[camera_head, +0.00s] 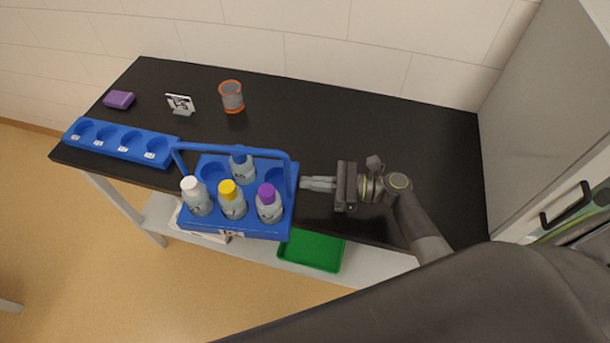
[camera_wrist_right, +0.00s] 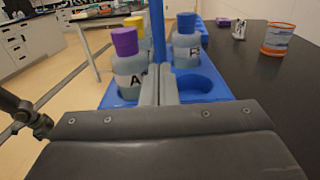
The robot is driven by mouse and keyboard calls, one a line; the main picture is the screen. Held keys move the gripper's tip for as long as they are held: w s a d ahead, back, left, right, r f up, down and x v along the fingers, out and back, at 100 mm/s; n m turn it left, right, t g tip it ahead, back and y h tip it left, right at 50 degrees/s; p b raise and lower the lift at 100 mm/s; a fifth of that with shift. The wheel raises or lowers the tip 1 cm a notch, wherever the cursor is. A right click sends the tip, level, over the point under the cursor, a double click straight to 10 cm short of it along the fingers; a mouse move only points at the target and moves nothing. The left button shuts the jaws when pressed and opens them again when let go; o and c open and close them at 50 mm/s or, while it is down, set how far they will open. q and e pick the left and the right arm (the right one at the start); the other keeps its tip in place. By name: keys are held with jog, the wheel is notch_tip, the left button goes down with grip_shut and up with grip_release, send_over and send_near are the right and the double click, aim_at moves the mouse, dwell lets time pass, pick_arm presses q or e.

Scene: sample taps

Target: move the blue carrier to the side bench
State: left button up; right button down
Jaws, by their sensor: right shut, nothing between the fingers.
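The blue carrier (camera_head: 238,233) stands at the front edge of the black bench (camera_head: 330,130), with a handle bar across its top. It holds bottles with white (camera_head: 191,183), yellow (camera_head: 227,188) and purple (camera_head: 266,193) caps, plus one behind (camera_head: 243,172) partly hidden by the handle. One back-right hole is empty. My right gripper (camera_head: 304,184) is shut and empty, just right of the carrier, pointing at its right handle post. In the right wrist view, the fingertips (camera_wrist_right: 158,80) are in front of that post; I cannot tell whether they touch it. My left gripper is out of view.
A long blue rack (camera_head: 122,153) with empty holes lies at the bench's left. Behind are a purple block (camera_head: 119,99), a small sign (camera_head: 181,103) and an orange-rimmed grey cup (camera_head: 232,97). A green tray (camera_head: 311,251) lies on the lower shelf. A cabinet stands right.

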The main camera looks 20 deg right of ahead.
jog(key=shift+x, duration=0.85)
jog(key=shift+x, duration=1.2)
